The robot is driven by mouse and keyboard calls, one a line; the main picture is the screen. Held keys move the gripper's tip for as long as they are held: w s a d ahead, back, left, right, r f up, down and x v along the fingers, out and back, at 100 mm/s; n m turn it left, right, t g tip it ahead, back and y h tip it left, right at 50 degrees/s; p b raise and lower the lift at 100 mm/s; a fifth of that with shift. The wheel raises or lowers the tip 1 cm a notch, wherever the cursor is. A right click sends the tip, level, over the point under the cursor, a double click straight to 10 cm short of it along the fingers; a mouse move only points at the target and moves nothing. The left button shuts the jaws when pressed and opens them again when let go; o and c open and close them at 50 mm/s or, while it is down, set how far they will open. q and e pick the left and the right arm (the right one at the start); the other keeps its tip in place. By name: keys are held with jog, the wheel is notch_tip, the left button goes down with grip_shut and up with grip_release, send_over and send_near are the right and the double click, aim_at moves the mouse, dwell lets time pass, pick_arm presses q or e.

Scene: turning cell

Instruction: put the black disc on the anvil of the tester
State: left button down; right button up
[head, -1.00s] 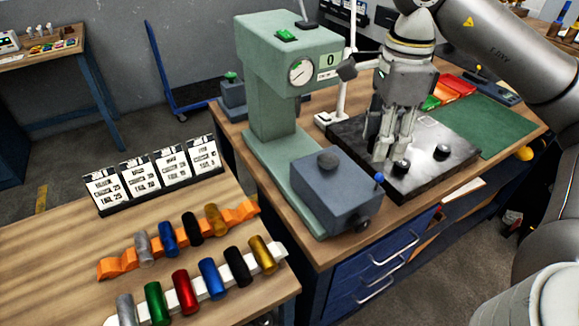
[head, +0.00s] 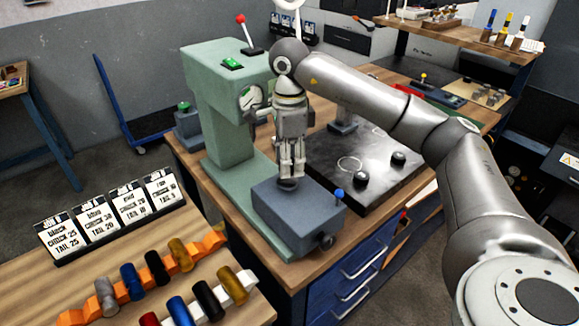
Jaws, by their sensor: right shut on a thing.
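The green tester (head: 222,110) stands on the wooden bench, with a blue-grey block (head: 268,210) on its base. The anvil (head: 288,187) is the small dark round part on top of this block. My right gripper (head: 289,176) points straight down over the anvil, its fingers close together and shut on the black disc. The disc is mostly hidden by the fingertips and merges with the dark anvil. I cannot tell whether the two touch. My left gripper is not in view.
A black plate (head: 325,160) right of the tester has a white ring mark and two dark round pieces (head: 361,179) (head: 398,158). Racks of coloured cylinders and label cards (head: 105,215) stand on the front-left table.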

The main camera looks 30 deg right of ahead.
notch_tip(320, 180, down, 2)
jog(key=shift+f+p, duration=0.1)
jog(key=shift+p, duration=0.55)
jog(key=shift+f, duration=0.3)
jog(key=shift+f, duration=0.1)
jog(key=shift+f, duration=0.15)
jog(key=o, duration=1.2)
jog(key=shift+c, duration=0.2)
